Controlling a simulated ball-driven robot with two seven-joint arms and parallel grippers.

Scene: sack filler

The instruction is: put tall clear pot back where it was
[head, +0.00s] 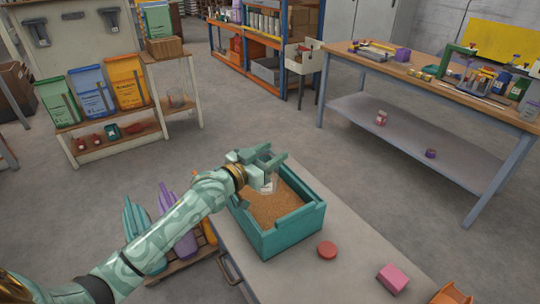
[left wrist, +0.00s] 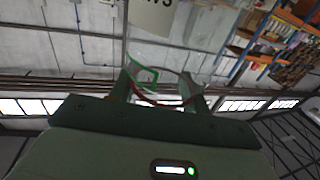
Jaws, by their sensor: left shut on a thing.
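My left gripper (head: 262,163) is above the far part of a teal box (head: 292,237) filled with brown grains. It is shut on a clear pot (head: 269,184), which shows as a small pale, see-through shape below the fingers. In the left wrist view the pot (left wrist: 165,85) is between the two fingers, see-through, with a reddish curved line and a green outline showing at it. The fingers hide part of the pot, so I cannot tell whether it touches the grains or holds any. My right gripper is not in view.
The box stands on a grey bench (head: 350,225) with a red disc (head: 327,249), a pink block (head: 393,277) and an orange piece (head: 452,295). A small shelf (head: 120,140) with coloured bags is at left, with a clear vessel (head: 177,99). A workbench (head: 430,75) is at right.

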